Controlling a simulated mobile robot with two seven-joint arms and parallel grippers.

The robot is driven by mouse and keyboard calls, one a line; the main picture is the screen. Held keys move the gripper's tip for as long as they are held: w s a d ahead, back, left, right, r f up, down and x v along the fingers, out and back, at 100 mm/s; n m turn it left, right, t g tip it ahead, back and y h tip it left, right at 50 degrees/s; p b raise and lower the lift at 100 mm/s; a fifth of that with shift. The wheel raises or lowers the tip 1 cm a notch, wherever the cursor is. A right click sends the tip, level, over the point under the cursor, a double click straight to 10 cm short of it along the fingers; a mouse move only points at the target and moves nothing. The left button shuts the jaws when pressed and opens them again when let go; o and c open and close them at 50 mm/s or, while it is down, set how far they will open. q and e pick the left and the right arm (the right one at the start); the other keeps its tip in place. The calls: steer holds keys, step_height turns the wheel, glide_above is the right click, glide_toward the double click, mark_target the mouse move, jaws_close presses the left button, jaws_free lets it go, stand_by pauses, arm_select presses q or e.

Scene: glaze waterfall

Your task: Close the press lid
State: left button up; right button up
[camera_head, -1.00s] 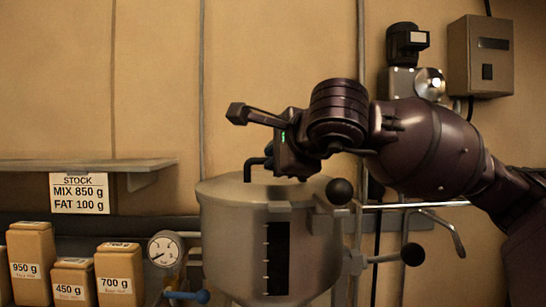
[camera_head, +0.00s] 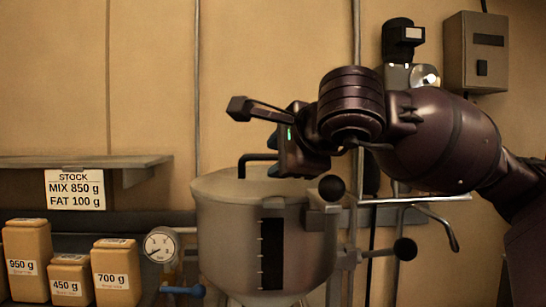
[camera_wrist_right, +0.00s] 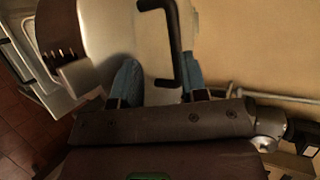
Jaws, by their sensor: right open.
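The press is a grey metal vessel (camera_head: 222,235) with a dark slot in its front. Its pale round lid (camera_head: 215,185) lies over the top in the head view, with no clear gap at the rim. A black bar handle (camera_head: 258,157) stands up from the lid and also shows in the right wrist view (camera_wrist_right: 177,45). My right gripper (camera_head: 287,160) is just above the lid, at the handle's right end. In the right wrist view its blue-padded fingers (camera_wrist_right: 158,82) are apart, with the handle bar between them, close to the right finger. My left gripper is out of view.
A black ball knob (camera_head: 332,188) and a lever knob (camera_head: 405,249) stick out at the vessel's right. A gauge (camera_head: 162,245) is at its left. Labelled tan blocks (camera_head: 118,272) stand below a shelf (camera_head: 80,162).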

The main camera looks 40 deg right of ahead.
steer(key=p+v, duration=0.1)
steer(key=v, duration=0.6)
steer(key=shift+s+r, duration=0.15)
steer(key=shift+r, duration=0.15)
